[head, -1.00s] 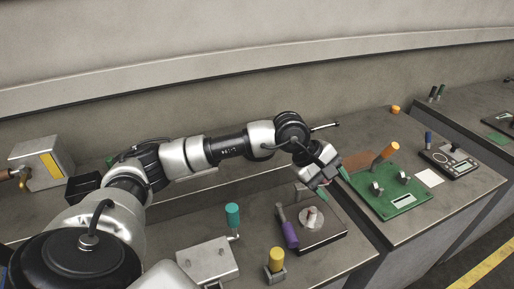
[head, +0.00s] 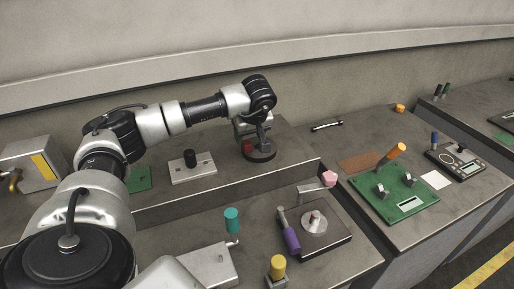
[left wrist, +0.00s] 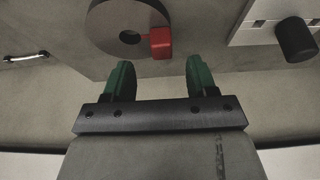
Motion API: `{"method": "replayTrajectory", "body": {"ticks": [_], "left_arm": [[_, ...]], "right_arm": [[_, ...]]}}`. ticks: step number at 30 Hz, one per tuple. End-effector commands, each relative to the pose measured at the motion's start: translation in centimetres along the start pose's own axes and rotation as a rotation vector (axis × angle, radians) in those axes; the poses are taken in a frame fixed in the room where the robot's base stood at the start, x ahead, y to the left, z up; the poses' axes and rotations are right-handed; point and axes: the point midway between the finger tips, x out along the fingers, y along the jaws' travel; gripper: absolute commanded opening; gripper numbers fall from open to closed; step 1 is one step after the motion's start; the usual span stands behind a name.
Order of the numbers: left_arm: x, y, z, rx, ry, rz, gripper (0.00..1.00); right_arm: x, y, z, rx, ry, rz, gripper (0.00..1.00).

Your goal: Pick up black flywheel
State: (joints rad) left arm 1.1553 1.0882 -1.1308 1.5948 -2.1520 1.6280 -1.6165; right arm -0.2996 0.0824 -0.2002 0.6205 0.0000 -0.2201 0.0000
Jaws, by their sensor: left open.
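The black flywheel (head: 262,155) is a dark round disc lying on the raised back shelf in the head view. A red block (head: 247,146) sits at its edge. In the left wrist view the flywheel (left wrist: 112,38) shows as a dark grey ring with a centre hole, and the red block (left wrist: 161,42) is at its lower right. My left gripper (head: 254,133) is over the flywheel in the head view, partly hiding it. In the left wrist view the green fingers of my left gripper (left wrist: 158,75) are apart, with nothing between them. My right gripper is not in view.
A light plate with a black knob (head: 190,157) stands left of the flywheel on the shelf. A silver wrench-like bar (head: 327,126) lies to its right. The lower bench holds a turntable-like unit (head: 330,240) with a purple handle (head: 290,231). A green board (head: 400,208) is further right.

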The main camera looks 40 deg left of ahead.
Motion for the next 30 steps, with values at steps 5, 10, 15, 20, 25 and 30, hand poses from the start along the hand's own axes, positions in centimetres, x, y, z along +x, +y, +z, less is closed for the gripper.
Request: {"method": "replayTrajectory", "body": {"ticks": [5, 10, 15, 20, 25, 30], "left_arm": [[2.7, -0.3, -0.2, 0.0, -0.002, -0.005, 0.57], [4.3, -0.2, -0.2, 0.0, -0.001, -0.002, 0.57], [4.4, -0.2, -0.1, 0.001, 0.0, -0.001, 0.57], [4.4, -0.2, -0.1, 0.0, -0.001, 0.0, 0.42], [4.4, -0.2, -0.1, 0.0, -0.001, 0.0, 0.16], [4.4, -0.2, -0.1, 0.0, -0.001, 0.0, 0.0]], "right_arm": [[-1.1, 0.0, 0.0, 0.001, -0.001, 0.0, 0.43], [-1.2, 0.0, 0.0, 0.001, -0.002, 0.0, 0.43], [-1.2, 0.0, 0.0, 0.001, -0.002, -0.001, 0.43], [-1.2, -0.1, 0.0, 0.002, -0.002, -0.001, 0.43], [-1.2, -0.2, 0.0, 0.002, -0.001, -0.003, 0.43], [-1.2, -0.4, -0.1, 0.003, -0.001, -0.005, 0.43]]}}
